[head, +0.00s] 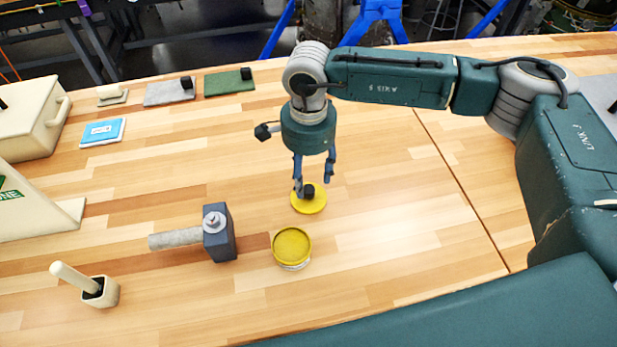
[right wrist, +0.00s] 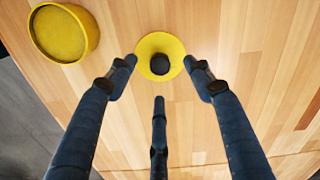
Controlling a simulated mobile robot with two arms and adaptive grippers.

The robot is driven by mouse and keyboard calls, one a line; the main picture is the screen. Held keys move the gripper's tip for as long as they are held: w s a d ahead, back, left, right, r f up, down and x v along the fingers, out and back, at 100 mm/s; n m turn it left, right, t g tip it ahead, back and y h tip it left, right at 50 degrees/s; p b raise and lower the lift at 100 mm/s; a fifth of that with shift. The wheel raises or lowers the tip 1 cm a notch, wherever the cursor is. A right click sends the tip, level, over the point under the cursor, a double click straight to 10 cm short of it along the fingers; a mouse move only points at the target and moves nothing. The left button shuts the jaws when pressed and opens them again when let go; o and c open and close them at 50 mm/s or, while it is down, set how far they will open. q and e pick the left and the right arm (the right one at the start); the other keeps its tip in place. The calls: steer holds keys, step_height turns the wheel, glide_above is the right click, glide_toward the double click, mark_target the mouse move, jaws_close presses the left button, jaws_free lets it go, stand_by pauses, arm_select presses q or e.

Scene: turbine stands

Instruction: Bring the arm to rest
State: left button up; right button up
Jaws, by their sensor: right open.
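My right arm reaches in from the right in the head view. Its right gripper (head: 313,188) points down over a yellow disc lid with a black knob (head: 312,203), which lies on the wooden table. In the right wrist view the right gripper (right wrist: 160,88) has its fingers spread, with the yellow lid (right wrist: 160,45) beyond the fingertips and nothing held. Whether a fingertip touches the knob is not clear. A round container with a yellow top (head: 292,246) stands just in front of the lid; it also shows in the right wrist view (right wrist: 63,32). My left gripper is not in view.
A dark block with a grey cylinder (head: 219,234) lies left of the container. A cup with a white handle (head: 98,290) stands front left. Grey (head: 170,93) and green (head: 229,82) plates and a blue-white card (head: 103,132) lie at the back. The table right of the lid is clear.

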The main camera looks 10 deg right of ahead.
steer(key=shift+r, duration=0.9)
